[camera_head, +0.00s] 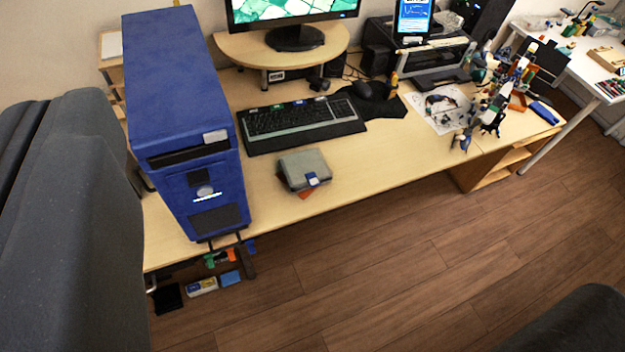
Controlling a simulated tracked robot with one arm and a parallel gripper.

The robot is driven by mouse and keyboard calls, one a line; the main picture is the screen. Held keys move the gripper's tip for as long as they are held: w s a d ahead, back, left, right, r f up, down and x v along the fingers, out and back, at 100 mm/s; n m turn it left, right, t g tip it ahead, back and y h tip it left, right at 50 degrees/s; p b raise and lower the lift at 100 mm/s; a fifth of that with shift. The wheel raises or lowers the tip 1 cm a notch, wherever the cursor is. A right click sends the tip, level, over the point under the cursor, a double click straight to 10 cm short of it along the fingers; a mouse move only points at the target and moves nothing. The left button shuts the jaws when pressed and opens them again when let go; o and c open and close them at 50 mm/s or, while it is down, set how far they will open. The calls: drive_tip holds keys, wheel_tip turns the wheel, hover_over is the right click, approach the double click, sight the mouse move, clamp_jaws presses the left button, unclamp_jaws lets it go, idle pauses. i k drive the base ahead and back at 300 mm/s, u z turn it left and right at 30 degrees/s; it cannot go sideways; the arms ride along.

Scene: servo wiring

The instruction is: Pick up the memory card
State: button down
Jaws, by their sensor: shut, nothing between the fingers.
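I cannot make out a memory card for sure. A small flat blue piece (231,278) lies low at the left, beside a white and yellow piece (202,287) and a black square piece (167,298); they are too small to identify. A grey-green wallet-like case (303,167) with a blue clasp lies on the desk, with something reddish under it. My gripper does not show in this view.
A blue computer tower (181,110) stands on the left of the wooden desk (330,185). A keyboard (300,121), mouse pad (380,108) and monitor stand (270,50) are behind. Several colourful parts (492,105) clutter the right. Dark seat-like shapes fill the left side and lower right. Brown floor (390,270) is clear.

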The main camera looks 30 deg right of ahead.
sight(311, 178)
drive_tip(key=z, duration=3)
drive_tip(key=k, duration=1)
drive_tip(key=u, duration=1.85)
drive_tip(key=i, duration=0.9)
drive_tip(key=z, duration=0.05)
